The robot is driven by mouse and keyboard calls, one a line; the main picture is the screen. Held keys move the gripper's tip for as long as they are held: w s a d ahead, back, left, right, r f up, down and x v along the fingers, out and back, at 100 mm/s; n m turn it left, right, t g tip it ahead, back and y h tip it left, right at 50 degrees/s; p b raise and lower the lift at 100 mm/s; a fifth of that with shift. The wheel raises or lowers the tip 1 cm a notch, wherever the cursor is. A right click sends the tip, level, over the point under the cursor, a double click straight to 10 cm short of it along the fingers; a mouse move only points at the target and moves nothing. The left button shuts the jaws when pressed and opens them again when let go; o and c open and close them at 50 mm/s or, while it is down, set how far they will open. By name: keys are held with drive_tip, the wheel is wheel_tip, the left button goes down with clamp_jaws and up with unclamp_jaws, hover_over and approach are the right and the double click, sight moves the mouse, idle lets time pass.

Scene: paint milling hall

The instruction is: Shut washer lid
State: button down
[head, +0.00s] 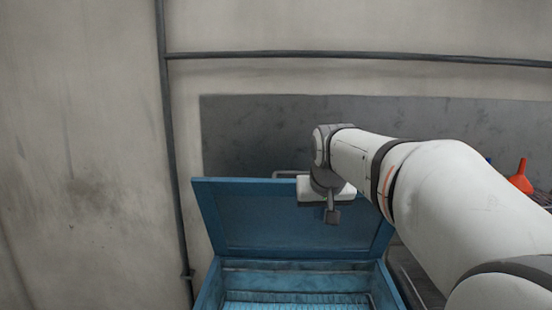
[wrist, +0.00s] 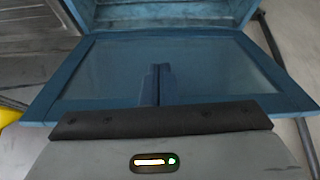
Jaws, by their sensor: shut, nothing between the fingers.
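The blue washer lid (head: 255,215) stands open, raised steeply at the back of the blue washer tub (head: 210,285). My gripper (head: 332,216) points downward in front of the upper right part of the lid in the head view; whether it touches the lid cannot be told. In the wrist view the lid (wrist: 225,62) spreads out beyond my gripper (wrist: 155,82), with the washer tub (wrist: 150,14) at the top edge. The fingers are together and hold nothing.
A grey panel (head: 250,125) and wall pipes (head: 350,55) are behind the washer. An orange funnel (head: 521,178) stands at the right, beyond my arm. A yellow object (wrist: 10,112) shows at the wrist view's left edge.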

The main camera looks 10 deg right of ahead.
drive_tip(key=w+d+r+t+p, duration=0.2)
drive_tip(key=w+d+r+p, duration=0.1)
drive_tip(key=w+r, duration=0.85)
drive_tip(key=shift+m+h, duration=0.4)
drive_tip(key=f, duration=0.2)
drive_tip(key=w+f+p, duration=0.1)
drive_tip(key=f, duration=0.1)
drive_tip(key=w+d+f+p, duration=0.1)
drive_tip(key=f, duration=0.2)
drive_tip(key=shift+w, duration=0.2)
drive_tip(key=shift+s+f, duration=0.1)
drive_tip(key=shift+f, duration=0.15)
drive_tip(key=shift+a, duration=0.1)
